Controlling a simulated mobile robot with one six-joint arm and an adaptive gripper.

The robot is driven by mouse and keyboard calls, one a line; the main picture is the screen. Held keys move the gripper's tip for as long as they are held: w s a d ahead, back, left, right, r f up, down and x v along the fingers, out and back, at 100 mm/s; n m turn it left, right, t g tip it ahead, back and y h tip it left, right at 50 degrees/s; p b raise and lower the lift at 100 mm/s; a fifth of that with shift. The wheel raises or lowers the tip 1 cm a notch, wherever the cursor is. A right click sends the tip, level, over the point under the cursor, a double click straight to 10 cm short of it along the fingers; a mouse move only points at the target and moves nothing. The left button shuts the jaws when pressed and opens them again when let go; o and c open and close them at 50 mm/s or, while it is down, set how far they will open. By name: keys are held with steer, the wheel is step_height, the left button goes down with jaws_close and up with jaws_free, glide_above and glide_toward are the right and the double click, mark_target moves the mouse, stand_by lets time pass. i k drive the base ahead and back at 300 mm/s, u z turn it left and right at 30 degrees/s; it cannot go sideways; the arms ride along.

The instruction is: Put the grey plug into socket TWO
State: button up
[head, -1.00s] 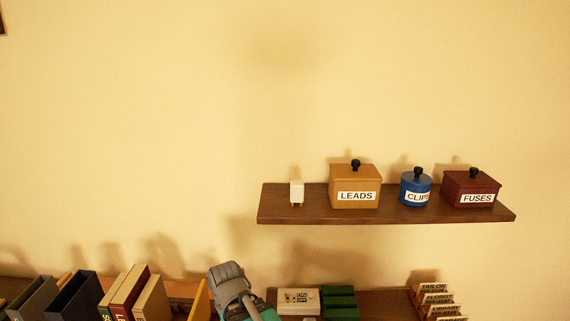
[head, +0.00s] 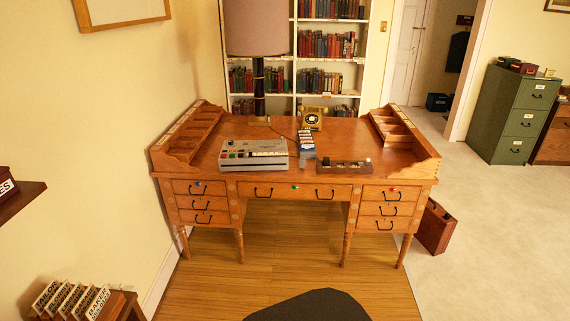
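I cannot make out the grey plug or a socket marked TWO in the head view. A wooden desk (head: 263,178) stands ahead, with drawers on both sides. On it is a grey-beige device (head: 253,158) with a row of coloured buttons. To its right lies a dark brown strip (head: 343,166) with small round parts on top and a pale knob at its right end; its details are too small to read. My gripper is out of view.
A green filing cabinet (head: 514,115) is at the right. A brown case (head: 435,227) leans beside the desk. Labelled cards (head: 72,300) are at lower left. A dark rounded shape (head: 310,305) is at the bottom.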

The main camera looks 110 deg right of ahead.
mark_target(336, 166)
steer(key=z, duration=1.2)
steer(key=i, duration=0.1)
steer(key=z, duration=3.3)
steer(key=i, duration=0.7)
